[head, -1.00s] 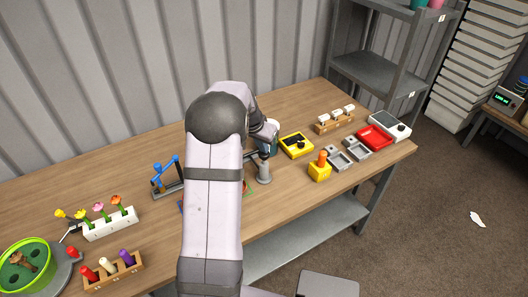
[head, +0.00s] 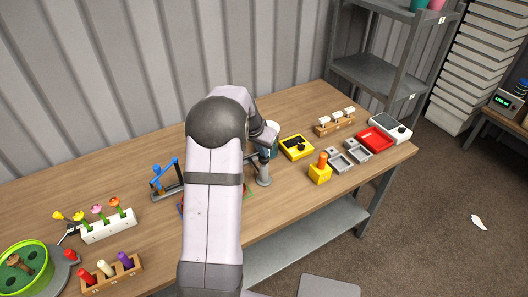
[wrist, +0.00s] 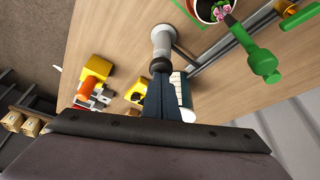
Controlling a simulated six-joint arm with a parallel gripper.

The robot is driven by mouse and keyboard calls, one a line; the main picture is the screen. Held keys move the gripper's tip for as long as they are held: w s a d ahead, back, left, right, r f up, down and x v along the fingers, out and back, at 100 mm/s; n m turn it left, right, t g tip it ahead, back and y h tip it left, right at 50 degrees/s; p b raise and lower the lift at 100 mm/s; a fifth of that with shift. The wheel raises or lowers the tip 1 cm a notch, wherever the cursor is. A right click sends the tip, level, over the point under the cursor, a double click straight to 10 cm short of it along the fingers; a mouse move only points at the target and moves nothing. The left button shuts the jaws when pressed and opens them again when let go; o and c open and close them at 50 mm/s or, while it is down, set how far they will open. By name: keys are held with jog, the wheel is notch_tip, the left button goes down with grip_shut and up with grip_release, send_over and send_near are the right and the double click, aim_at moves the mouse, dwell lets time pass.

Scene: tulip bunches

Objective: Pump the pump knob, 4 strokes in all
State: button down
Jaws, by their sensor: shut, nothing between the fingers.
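The pump is a grey upright cylinder (head: 264,174) with a wider foot, on the table just right of my arm. In the wrist view its pale grey body (wrist: 162,40) ends in a dark round knob (wrist: 159,66) facing me. My gripper (wrist: 160,77) is shut and empty, with its fingertips at the knob, at or very near its top. I cannot tell whether they touch. In the head view my forearm and wrist hide most of the gripper.
A yellow block with an orange knob (head: 320,169), a yellow box (head: 296,147) and a red tray (head: 374,139) stand to the right. A white-and-teal cup (head: 272,141) is close behind the pump. A blue stand (head: 164,174) and flower rack (head: 108,226) lie left.

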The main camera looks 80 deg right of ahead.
jog(key=shift+r+p, duration=1.9)
jog(key=shift+r, duration=1.15)
notch_tip(320, 180, up, 4)
jog(key=p, duration=0.3)
jog(key=shift+f, duration=0.1)
jog(key=shift+f, duration=0.15)
jog(key=shift+f+b, duration=2.15)
jog(key=shift+f, duration=1.05)
jog(key=shift+f, duration=0.25)
